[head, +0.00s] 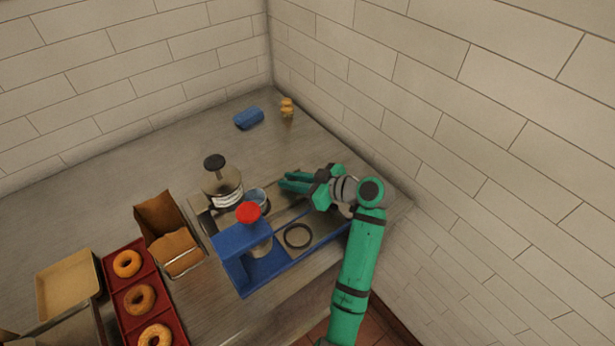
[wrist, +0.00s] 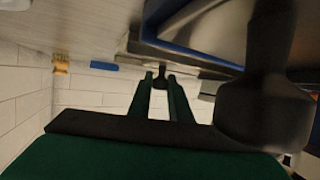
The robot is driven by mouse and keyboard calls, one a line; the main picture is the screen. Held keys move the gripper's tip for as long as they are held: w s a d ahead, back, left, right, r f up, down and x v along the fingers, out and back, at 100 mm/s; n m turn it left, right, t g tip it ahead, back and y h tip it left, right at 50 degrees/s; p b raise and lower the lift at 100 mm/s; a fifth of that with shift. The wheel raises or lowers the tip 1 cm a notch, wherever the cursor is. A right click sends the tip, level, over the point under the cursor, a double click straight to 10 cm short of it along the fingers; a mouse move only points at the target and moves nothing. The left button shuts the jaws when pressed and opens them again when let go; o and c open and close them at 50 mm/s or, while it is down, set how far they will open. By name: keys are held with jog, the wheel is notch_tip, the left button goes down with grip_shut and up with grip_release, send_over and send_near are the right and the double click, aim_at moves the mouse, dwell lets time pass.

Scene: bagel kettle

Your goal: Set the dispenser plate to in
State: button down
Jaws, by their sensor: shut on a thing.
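The dispenser (head: 237,247) has a blue frame and base, a red knob (head: 248,212) on top and a dark ring (head: 298,236) on its tray. My gripper (head: 283,183) is low behind the dispenser, with its fingers pointing left. In the wrist view its two fingers (wrist: 161,78) are closed around a small dark knob (wrist: 161,83) close to a metal edge. The knob appears to belong to the dispenser plate, but the plate itself is mostly hidden. The dispenser's blue edge (wrist: 190,51) passes above the fingers in the wrist view.
A red tray (head: 122,288) with bagels, a paper bag (head: 161,216) and a tan tray (head: 68,282) are at left. A blue roll (head: 248,118) and an orange item (head: 287,107) lie behind. A wall closes the right side.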

jog(key=c, duration=1.6)
grip_release()
jog(key=shift+c, duration=0.2)
jog(key=v, duration=1.1)
